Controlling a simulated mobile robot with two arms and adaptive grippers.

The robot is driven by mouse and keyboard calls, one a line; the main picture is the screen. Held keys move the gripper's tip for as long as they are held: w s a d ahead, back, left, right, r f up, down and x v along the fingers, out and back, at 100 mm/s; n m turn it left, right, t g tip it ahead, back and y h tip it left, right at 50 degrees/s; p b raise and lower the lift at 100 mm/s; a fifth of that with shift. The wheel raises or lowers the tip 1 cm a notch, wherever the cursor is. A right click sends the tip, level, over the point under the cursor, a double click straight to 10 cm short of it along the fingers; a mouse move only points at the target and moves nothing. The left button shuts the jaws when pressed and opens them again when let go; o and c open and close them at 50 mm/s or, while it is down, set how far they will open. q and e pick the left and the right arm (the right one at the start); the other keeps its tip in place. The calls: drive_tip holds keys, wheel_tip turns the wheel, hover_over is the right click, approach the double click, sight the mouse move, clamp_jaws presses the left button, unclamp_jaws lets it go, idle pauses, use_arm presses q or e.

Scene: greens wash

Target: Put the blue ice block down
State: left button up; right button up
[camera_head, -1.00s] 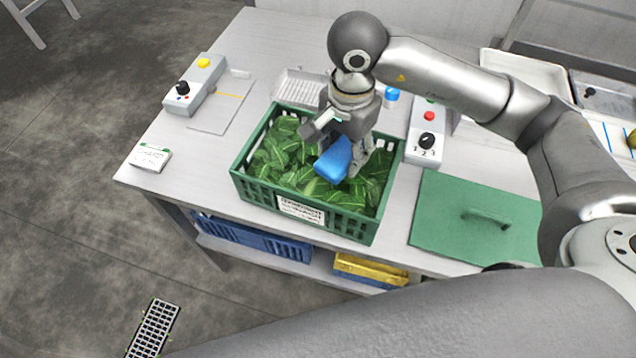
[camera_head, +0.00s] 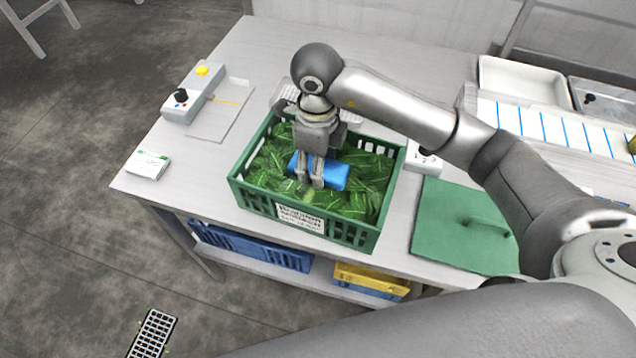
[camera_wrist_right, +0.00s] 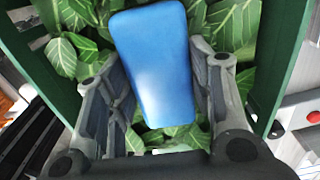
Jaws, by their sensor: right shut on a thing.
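The blue ice block (camera_head: 335,176) lies flat on or just above the green leaves (camera_head: 358,198) inside the green crate (camera_head: 349,233). My right gripper (camera_head: 309,184) points down into the crate and is shut on the block. In the right wrist view the block (camera_wrist_right: 155,65) sits between the two fingers, with leaves around and below it. I cannot tell if the block's underside touches the leaves. My left gripper is not in view.
A control box with a yellow button (camera_head: 194,93) stands left of the crate, and a small white-and-green box (camera_head: 147,164) sits near the table's left edge. A green lid (camera_head: 464,226) lies right of the crate. White trays (camera_head: 522,82) are at the back right.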

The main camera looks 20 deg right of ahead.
sight(317, 191)
wheel_tip(317, 191, down, 3)
drive_tip(key=shift+f, duration=0.1)
wheel_tip(317, 191, down, 3)
drive_tip(key=shift+p, duration=0.7)
drive_tip(key=shift+f, duration=0.3)
drive_tip(key=shift+f, duration=0.1)
drive_tip(key=shift+f+b, duration=0.15)
drive_tip(key=shift+b, duration=0.15)
drive_tip(key=o, duration=1.1)
